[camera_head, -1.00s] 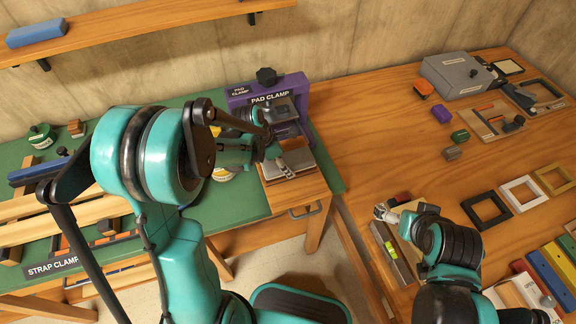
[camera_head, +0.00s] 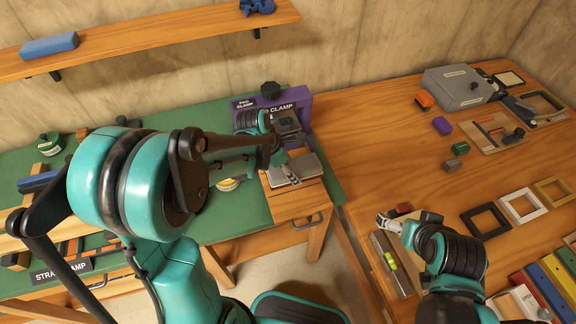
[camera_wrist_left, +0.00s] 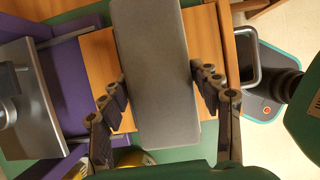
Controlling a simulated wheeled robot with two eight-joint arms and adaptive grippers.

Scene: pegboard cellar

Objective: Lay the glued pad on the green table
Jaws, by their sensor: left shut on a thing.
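My left gripper (camera_head: 290,178) is shut on a flat grey pad (camera_head: 301,166). In the left wrist view the pad (camera_wrist_left: 158,75) is a long grey slab between the two fingers (camera_wrist_left: 163,92). The pad is over a wooden surface (camera_head: 312,190) at the front right of the green table (camera_head: 244,206). Whether it touches this wood is unclear, and any glue is hidden. The purple pad clamp (camera_head: 300,106) stands just behind. My right gripper (camera_head: 383,220) is low over the right-hand table; its finger opening is too small to judge.
My left arm hides much of the green table. A yellow-and-white round item (camera_head: 228,184) lies left of the pad. A spirit level (camera_head: 390,262) lies by my right gripper. Picture frames (camera_head: 519,206) and a grey box (camera_head: 459,88) stand on the wooden table (camera_head: 375,140), whose middle is clear.

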